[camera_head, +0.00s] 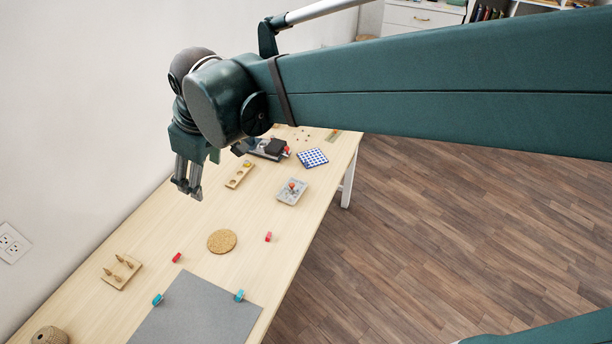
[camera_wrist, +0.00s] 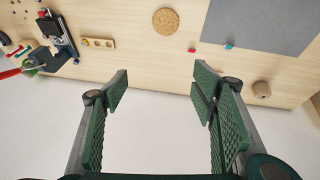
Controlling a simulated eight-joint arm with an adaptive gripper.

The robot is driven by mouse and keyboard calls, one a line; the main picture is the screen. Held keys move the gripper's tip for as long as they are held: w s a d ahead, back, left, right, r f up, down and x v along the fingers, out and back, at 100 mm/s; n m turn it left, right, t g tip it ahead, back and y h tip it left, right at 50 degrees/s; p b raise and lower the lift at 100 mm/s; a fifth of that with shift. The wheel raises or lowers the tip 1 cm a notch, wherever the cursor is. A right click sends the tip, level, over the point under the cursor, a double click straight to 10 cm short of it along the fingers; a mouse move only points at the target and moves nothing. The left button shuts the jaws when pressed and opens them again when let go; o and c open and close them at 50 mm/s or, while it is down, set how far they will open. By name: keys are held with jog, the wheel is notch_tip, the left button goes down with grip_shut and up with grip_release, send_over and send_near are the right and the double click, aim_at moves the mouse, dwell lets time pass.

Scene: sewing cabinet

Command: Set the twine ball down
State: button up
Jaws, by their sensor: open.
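The twine ball (camera_head: 50,336) is a tan, round thing at the bottom left of the head view, cut off by the frame edge. It rests on the pale wooden table (camera_head: 195,268) near the wall side. In the wrist view the twine ball (camera_wrist: 262,90) sits to the right, outside my fingers. My gripper (camera_head: 188,189) hangs above the wall side of the table, well away from the ball. In the wrist view my gripper (camera_wrist: 160,72) has its fingers spread, with nothing between them.
A peg board (camera_head: 121,271), a cork disc (camera_head: 222,241), a grey mat (camera_head: 195,312) and red and teal clips lie on the table. A grey tray (camera_head: 291,192), a slotted wooden block (camera_head: 239,175) and a dark device (camera_head: 268,148) stand farther back. The wall borders the left side.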

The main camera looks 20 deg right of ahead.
jog(key=s+d+f+m+t+h, duration=0.1)
jog(key=s+d+m, duration=0.3)
jog(key=s+d, duration=0.3)
jog(key=s+d+f+m+t+h, duration=0.1)
jog(key=s+d+m, duration=0.4)
jog(key=d, duration=1.2)
jog(key=shift+s+f+m+t, duration=0.3)
jog(key=shift+s+f+t, duration=0.45)
jog(key=shift+s, duration=0.35)
jog(key=shift+c, duration=0.3)
